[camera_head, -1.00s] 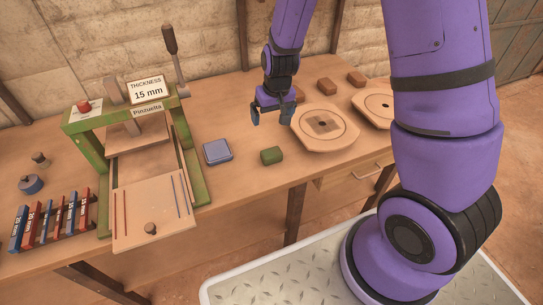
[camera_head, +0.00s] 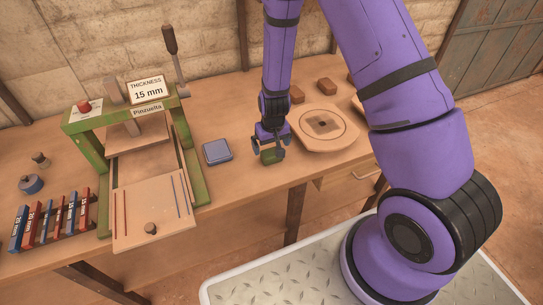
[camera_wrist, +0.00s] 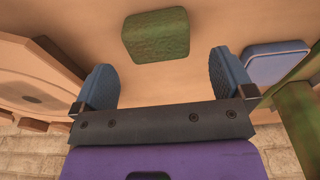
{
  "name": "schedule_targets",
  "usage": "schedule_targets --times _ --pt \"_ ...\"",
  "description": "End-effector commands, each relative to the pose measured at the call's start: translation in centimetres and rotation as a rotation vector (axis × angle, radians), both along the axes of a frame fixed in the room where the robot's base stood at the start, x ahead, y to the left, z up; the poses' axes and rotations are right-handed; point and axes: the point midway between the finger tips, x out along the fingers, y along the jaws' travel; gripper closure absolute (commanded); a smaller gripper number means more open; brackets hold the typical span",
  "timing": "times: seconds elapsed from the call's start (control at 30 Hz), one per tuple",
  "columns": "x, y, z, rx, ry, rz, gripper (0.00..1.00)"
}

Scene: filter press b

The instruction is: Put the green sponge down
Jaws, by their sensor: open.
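The green sponge (camera_head: 271,156) is a small block on the wooden table, between the blue-lidded box and the round wooden plate. In the wrist view the sponge (camera_wrist: 156,36) lies beyond the fingertips, roughly centred between them, with a gap to each finger. My gripper (camera_head: 269,148) is open just above the sponge, its two blue fingers (camera_wrist: 155,82) spread apart. In the head view the gripper partly covers the sponge. Whether the fingertips reach down beside it is hard to tell.
The blue box (camera_head: 217,152) lies left of the sponge. The wooden plate (camera_head: 324,127) is close on the right. The green press (camera_head: 197,170) stands further left, with its pale board (camera_head: 150,205). Table in front of the sponge is clear up to the edge.

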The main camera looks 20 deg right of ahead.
Motion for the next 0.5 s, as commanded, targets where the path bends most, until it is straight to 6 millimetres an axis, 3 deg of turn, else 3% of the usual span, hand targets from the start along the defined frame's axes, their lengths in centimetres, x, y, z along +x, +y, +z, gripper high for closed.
schedule_targets --times 0.3,0.5 --pt "-0.1 -0.2 -3.8 0.0 0.002 0.001 0.0" --pt "0.1 -0.2 -5.0 0.0 0.0 0.0 0.0"
